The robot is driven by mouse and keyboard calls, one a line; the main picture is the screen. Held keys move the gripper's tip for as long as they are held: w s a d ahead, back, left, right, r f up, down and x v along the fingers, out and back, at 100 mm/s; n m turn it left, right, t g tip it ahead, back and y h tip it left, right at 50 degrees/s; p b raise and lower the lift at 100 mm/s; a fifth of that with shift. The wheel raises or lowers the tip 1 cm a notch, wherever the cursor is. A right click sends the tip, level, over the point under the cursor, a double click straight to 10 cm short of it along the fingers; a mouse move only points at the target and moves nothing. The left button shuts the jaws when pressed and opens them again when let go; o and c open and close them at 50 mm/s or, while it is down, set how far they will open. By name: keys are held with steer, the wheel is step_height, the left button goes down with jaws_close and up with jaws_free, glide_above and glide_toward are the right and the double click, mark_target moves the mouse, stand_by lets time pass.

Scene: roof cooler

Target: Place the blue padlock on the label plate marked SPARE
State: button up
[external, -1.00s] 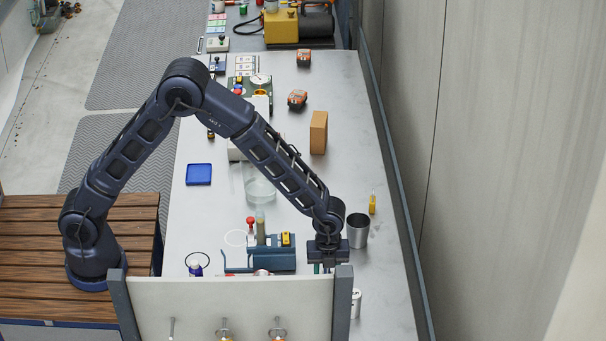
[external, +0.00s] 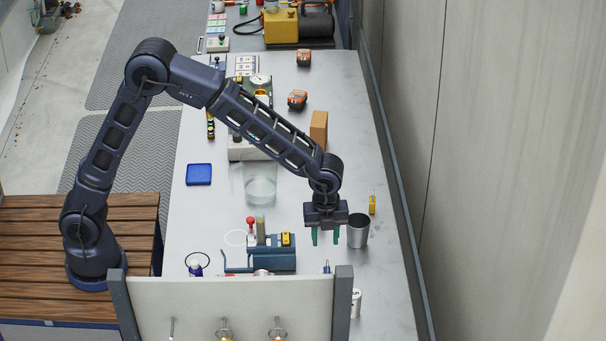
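My gripper (external: 325,239) hangs above the right part of the bench, beside the metal cup. Its two green fingers point down and stand apart, with nothing seen between them. A small blue item (external: 326,268) shows just over the top edge of the pale panel, below my gripper in the picture. It is mostly hidden, and I cannot tell whether it is the blue padlock. I cannot make out a label plate marked SPARE; no lettering is readable at this size.
A metal cup (external: 358,230) stands just right of my gripper. A blue fixture (external: 268,260) with a red knob is to its left. The upright pale panel (external: 230,305) hides the near bench. A clear container (external: 260,188), a blue tray (external: 199,174) and a cardboard box (external: 318,131) stand farther back.

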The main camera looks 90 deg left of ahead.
steer(key=s+a+r+n+t, duration=0.1)
steer(key=s+a+r+n, duration=0.25)
steer(key=s+r, duration=0.65)
steer(key=s+a+r+n+t, duration=0.1)
steer(key=s+a+r+n, duration=0.1)
steer(key=s+r+n, duration=0.55)
steer(key=s+a+n+t, duration=0.1)
steer(key=s+n, duration=0.2)
steer(key=s, duration=1)
steer(key=s+a+r+n+t, duration=0.1)
steer(key=s+n, duration=0.2)
steer(key=s, duration=1)
steer(key=shift+a+r+n+t, duration=0.15)
steer(key=shift+a+n+t, duration=0.15)
steer(key=shift+a, duration=0.05)
